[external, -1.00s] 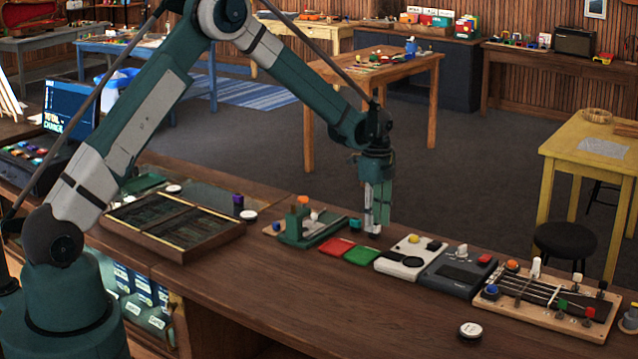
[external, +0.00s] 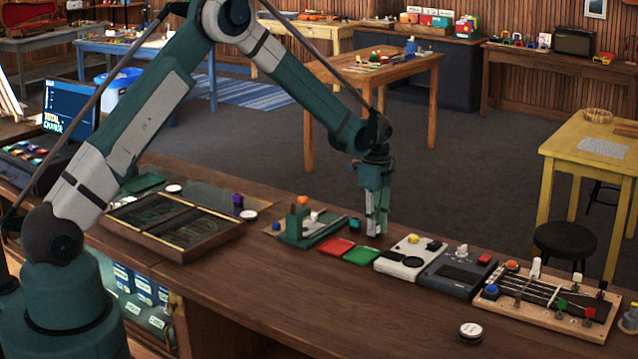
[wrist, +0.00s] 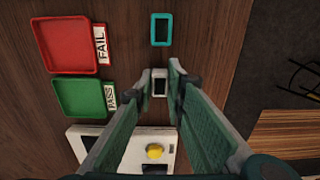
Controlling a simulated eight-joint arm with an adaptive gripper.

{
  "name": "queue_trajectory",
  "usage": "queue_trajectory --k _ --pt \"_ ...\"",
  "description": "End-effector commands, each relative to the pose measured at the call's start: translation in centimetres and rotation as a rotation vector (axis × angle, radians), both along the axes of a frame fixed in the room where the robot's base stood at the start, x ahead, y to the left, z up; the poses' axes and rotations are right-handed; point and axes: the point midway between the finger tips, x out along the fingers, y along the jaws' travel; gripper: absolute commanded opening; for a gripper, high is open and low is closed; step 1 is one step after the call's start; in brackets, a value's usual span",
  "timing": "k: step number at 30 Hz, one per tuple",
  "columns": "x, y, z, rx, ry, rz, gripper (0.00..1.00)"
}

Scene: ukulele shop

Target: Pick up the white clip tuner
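The white clip tuner (wrist: 160,84) shows in the wrist view as a small pale rectangular frame with a dark face, lying on the brown counter. My gripper (wrist: 161,77) is open, with one fingertip on each side of the tuner. A narrow gap seems to show between the tuner and the fingers, though contact is hard to judge. In the external view my gripper (external: 377,234) points straight down at the counter behind the green tray, and its fingers mostly hide the tuner. A similar teal tuner (wrist: 161,29) lies apart, above it in the wrist view.
A red FAIL tray (wrist: 70,45) and a green PASS tray (wrist: 80,97) lie left of the gripper in the wrist view. A white device with a yellow knob (wrist: 154,150) is close below. The counter's far edge is nearby.

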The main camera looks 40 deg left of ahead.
Motion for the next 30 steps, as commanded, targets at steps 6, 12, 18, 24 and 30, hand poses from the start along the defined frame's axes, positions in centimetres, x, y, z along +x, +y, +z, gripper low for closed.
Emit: queue_trajectory --k 6,12,18,24,30 --pt "0.0 0.0 0.0 0.0 0.0 0.0 0.05" --pt "0.0 0.0 0.0 0.0 0.0 0.0 0.05" --pt "0.0 0.0 0.6 0.0 0.0 0.0 0.05" --pt "0.0 0.0 2.4 0.0 0.0 0.0 0.05" --pt "0.0 0.0 5.1 0.0 0.0 0.0 0.05"
